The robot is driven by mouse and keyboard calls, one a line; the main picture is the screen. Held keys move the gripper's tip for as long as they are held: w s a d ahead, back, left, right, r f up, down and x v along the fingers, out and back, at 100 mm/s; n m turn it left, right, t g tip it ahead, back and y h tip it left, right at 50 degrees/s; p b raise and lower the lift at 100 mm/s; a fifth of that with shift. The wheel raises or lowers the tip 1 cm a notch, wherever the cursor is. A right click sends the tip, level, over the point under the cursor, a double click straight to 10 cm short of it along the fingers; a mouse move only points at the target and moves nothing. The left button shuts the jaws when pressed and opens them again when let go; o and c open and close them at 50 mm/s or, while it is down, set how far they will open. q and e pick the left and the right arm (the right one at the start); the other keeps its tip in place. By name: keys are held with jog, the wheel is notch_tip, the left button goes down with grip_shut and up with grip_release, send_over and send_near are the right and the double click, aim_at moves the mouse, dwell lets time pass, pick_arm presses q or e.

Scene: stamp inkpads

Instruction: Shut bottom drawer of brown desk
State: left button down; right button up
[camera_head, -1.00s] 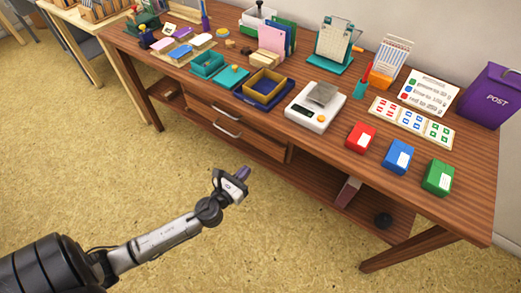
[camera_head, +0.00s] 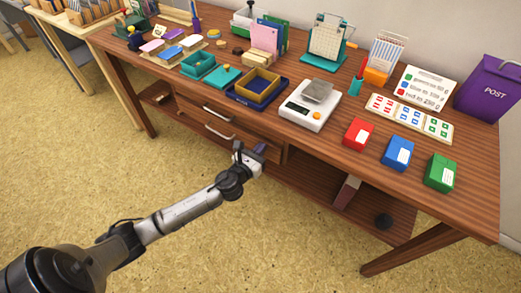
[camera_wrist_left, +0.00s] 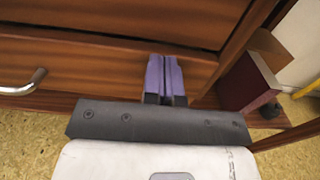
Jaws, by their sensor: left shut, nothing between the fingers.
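The brown desk (camera_head: 330,145) has two drawers under its top, each with a metal handle. The bottom drawer (camera_wrist_left: 100,75) fills the middle of the left wrist view, with its handle (camera_wrist_left: 24,84) at the left edge. A dark gap runs along its upper edge; I cannot tell how far out it stands. My left gripper (camera_head: 260,148) is shut and empty, at the right end of the bottom drawer's front. Its purple fingers (camera_wrist_left: 163,65) point at the wood right of the handle. Whether they touch it is unclear. My right gripper is not in view.
The desktop holds a white scale (camera_head: 308,112), red (camera_head: 359,134), blue (camera_head: 397,152) and green (camera_head: 441,172) boxes, and a purple post box (camera_head: 488,88). A low shelf (camera_head: 365,217) lies right of the drawers. The floor (camera_head: 260,240) in front is clear.

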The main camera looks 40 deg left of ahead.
pick_arm(q)
jog(key=shift+w+a+f+p, duration=0.15)
jog(key=shift+w+p, duration=0.3)
jog(key=shift+w, duration=0.3)
jog(key=s+d+p, duration=0.2)
jog(key=s+p, duration=0.1)
jog(key=s, duration=1.1)
jog(key=shift+p, duration=0.3)
